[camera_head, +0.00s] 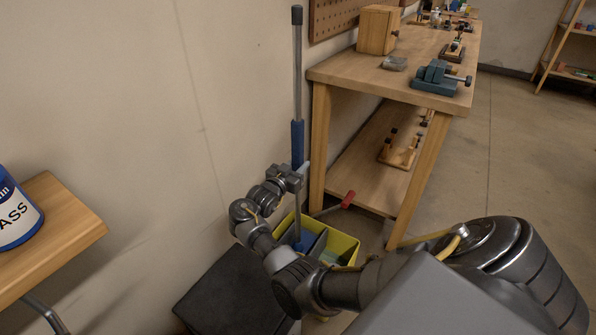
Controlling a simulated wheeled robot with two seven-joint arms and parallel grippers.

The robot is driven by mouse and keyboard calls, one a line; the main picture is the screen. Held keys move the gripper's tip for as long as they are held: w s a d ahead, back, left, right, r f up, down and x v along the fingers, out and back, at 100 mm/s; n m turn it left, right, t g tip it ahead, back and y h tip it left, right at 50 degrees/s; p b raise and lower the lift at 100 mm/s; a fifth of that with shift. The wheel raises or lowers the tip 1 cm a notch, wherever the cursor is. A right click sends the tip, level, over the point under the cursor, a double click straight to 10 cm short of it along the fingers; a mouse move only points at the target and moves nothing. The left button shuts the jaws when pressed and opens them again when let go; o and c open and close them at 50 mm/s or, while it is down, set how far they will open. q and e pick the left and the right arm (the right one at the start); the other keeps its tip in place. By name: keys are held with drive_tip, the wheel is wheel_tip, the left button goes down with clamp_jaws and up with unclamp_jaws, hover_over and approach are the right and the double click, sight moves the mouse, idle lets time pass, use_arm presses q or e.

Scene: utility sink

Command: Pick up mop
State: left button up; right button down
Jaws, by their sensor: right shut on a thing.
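The mop (298,90) stands upright near the wall, with a grey pole, a dark top end and a blue sleeve partway down. Its lower end goes down into or behind a yellow bucket (343,243), where a blue part shows; the mop head is mostly hidden. My right gripper (296,180) is shut on the mop, around the pole just below the blue sleeve. My right arm comes in from the lower right and covers part of the bucket. My left gripper is not in view.
A wooden workbench (345,73) with a vise (437,77) and a wooden box (378,30) stands close to the right of the mop. A dark box (225,290) sits left of the bucket. A wooden shelf (45,240) holds a blue can (15,215) at left. Open floor lies at right.

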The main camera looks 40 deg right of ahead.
sight(295, 134)
wheel_tip(295, 134, up, 10)
drive_tip(key=shift+f+p, duration=0.15)
drive_tip(key=shift+p, duration=0.95)
wheel_tip(295, 134, up, 3)
drive_tip(key=p, duration=0.3)
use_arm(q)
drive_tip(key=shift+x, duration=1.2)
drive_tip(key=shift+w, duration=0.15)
